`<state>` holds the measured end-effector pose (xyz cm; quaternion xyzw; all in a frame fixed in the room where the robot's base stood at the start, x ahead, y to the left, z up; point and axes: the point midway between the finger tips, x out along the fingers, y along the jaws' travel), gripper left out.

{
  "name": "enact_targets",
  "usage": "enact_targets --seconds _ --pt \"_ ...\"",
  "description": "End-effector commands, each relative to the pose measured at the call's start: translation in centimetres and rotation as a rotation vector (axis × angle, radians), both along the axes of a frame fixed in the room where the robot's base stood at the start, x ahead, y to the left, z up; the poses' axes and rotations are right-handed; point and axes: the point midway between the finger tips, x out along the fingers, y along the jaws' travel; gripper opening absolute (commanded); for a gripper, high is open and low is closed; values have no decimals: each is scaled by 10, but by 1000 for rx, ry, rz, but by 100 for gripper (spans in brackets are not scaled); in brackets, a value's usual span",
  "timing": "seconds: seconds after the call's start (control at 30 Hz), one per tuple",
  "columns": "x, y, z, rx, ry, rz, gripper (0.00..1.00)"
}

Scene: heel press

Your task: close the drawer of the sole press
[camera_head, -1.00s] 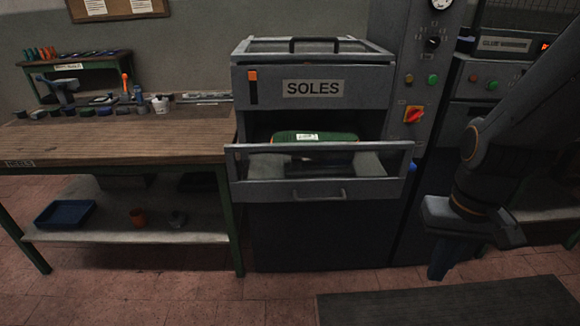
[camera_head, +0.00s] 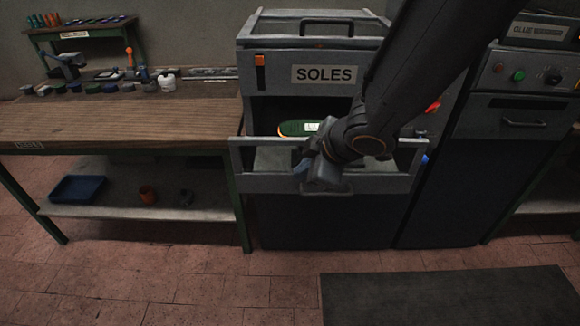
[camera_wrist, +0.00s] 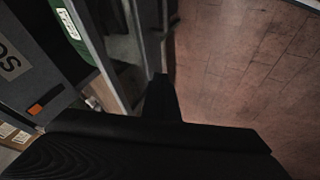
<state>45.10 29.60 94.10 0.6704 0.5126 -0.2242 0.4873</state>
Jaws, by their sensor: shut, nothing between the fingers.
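The sole press (camera_head: 275,98) is a grey cabinet with a SOLES label in the head view. Its drawer (camera_head: 262,184) is pulled out, and a green object with a white label (camera_head: 297,127) lies inside. My gripper (camera_head: 302,170) is shut and empty, at the drawer's front panel near its middle; I cannot tell if it touches. My arm hides the drawer handle's middle and part of the press's right side. In the wrist view, the shut fingers (camera_wrist: 162,98) show beside the drawer's front edge (camera_wrist: 100,50), with the green object beyond.
A wooden workbench (camera_head: 110,115) with small tools and pots stands to the left, close to the drawer's side. A machine with knobs (camera_head: 530,80) stands to the right. A dark mat (camera_head: 450,295) lies on the floor in front.

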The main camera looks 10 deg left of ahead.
Motion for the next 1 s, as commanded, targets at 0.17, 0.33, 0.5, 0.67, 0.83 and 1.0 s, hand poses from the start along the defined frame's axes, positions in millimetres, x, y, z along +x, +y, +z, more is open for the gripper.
enact_targets --seconds 0.17,0.33,0.5,0.67,0.83,1.0 --pt "4 12 -17 2 0 20 0" --pt "16 26 -43 1 0 17 0" --pt "29 43 -69 1 0 17 0" --pt "46 52 -78 2 -2 12 0" --pt "64 56 -77 1 -2 13 0" --pt "73 58 -79 1 -2 13 0"
